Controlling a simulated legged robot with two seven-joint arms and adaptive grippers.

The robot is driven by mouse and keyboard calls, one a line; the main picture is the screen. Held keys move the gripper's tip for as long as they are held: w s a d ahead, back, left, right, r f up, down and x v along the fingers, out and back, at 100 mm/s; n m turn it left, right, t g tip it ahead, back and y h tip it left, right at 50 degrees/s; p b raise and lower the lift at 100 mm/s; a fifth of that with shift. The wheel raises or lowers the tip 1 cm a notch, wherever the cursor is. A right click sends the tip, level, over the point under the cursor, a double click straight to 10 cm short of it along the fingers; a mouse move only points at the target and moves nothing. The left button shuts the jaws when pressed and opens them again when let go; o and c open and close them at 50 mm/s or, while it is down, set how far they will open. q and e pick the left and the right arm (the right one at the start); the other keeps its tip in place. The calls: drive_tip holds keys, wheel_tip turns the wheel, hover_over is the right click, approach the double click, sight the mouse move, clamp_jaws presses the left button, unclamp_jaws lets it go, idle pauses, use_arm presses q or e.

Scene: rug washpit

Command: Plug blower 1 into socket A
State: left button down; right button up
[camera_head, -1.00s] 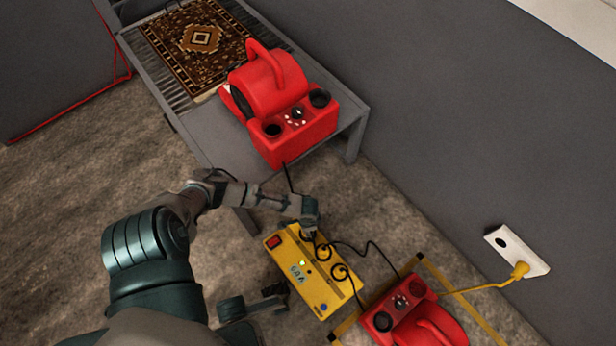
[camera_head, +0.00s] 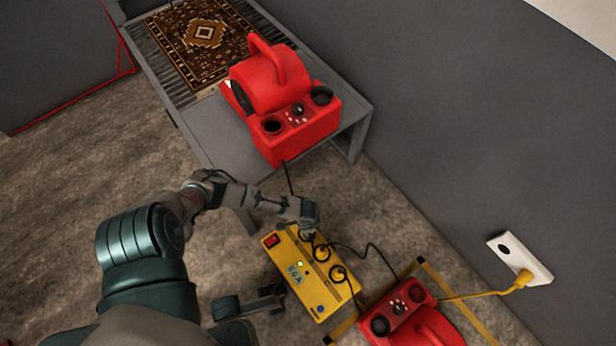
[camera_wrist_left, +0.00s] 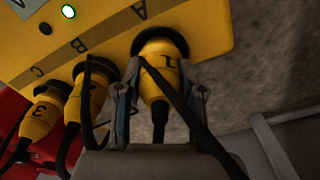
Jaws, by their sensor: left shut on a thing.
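The yellow power box (camera_head: 320,287) lies on the floor. In the left wrist view its face (camera_wrist_left: 100,25) carries the letters A, B and C. My left gripper (camera_head: 309,226) is at the box's far end. In the wrist view the gripper (camera_wrist_left: 163,95) is shut on a yellow plug marked 1 (camera_wrist_left: 153,82), whose front end sits at the black ring of socket A (camera_wrist_left: 160,36). The ring hides the pins. A red blower (camera_head: 275,95) stands on the bench, and its black cord hangs towards my gripper.
Yellow plugs sit at sockets B (camera_wrist_left: 85,95) and C (camera_wrist_left: 41,118), close beside my gripper. Another red blower (camera_head: 405,310) is on the floor. A yellow cord runs to a white wall outlet (camera_head: 520,258). The grey bench (camera_head: 215,140) holds a patterned rug (camera_head: 190,45).

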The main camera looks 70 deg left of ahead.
use_arm(q)
drive_tip(key=shift+f, duration=0.25)
drive_tip(key=c, duration=0.6)
unclamp_jaws()
drive_tip(key=shift+r, duration=5.85)
